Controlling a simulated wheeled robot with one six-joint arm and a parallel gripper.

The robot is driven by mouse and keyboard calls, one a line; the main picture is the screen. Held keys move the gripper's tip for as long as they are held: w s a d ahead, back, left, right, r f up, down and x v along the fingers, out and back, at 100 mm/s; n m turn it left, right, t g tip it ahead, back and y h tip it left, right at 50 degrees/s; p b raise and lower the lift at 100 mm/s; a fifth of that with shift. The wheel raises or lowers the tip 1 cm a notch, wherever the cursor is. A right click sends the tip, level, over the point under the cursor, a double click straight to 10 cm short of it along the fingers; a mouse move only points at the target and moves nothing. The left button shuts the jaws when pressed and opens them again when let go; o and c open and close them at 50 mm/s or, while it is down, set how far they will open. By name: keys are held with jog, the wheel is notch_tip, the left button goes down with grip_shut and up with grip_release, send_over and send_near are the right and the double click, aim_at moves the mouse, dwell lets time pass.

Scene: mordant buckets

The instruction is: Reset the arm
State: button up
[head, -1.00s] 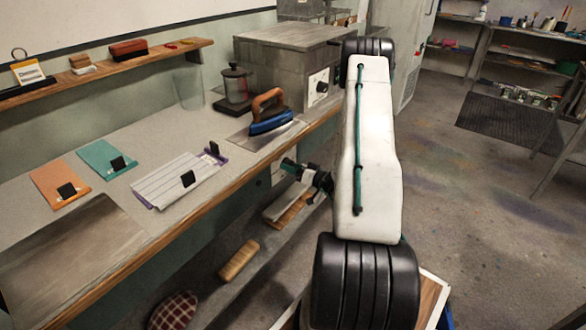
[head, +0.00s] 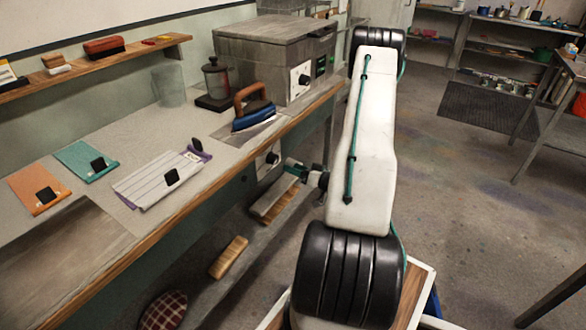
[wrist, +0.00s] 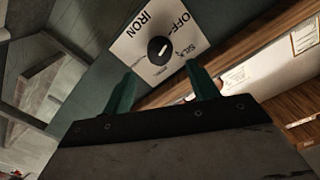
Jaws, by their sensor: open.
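My arm reaches forward in the head view, with its white link across the middle of the picture. My gripper (wrist: 164,88) is open and empty in the wrist view, with a green finger on each side. In the head view the gripper (head: 294,169) shows small beside the counter's front edge, partly hidden behind my arm. Ahead of the fingers in the wrist view is a white plate with a black dial (wrist: 158,50), marked IRON and OFF. The plate also shows in the head view under the counter (head: 267,160). The fingers appear apart from it.
The counter (head: 217,148) holds a blue iron (head: 254,112), a grey box unit (head: 270,60), a clear beaker (head: 168,86), and coloured cloths with black clips. A low shelf (head: 215,290) below holds a brush (head: 229,257). Open floor (head: 450,200) lies to the right.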

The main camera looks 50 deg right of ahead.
dwell(0.3)
jog(key=s+a+r+m+g+y, duration=0.2)
jog(key=a+r+g+y, duration=0.45)
jog(key=a, duration=0.45)
jog(key=s+a+r+m+g+y, duration=0.1)
jog(key=s+a+r+g+y, duration=0.1)
jog(key=a+r+g+y, duration=0.65)
jog(key=s+a+r+n+h, duration=0.4)
jog(key=s+a+r+h, duration=0.3)
jog(key=a+r+h, duration=0.1)
jog(key=s+a+r+n+g+h, duration=0.1)
jog(key=s+a+r+n+h, duration=0.3)
jog(key=s+a+r+h, duration=0.3)
jog(key=a+r+h, duration=0.1)
jog(key=a+r, duration=0.2)
jog(key=a, duration=0.1)
jog(key=shift+a+r, duration=0.2)
jog(key=shift+a, duration=0.05)
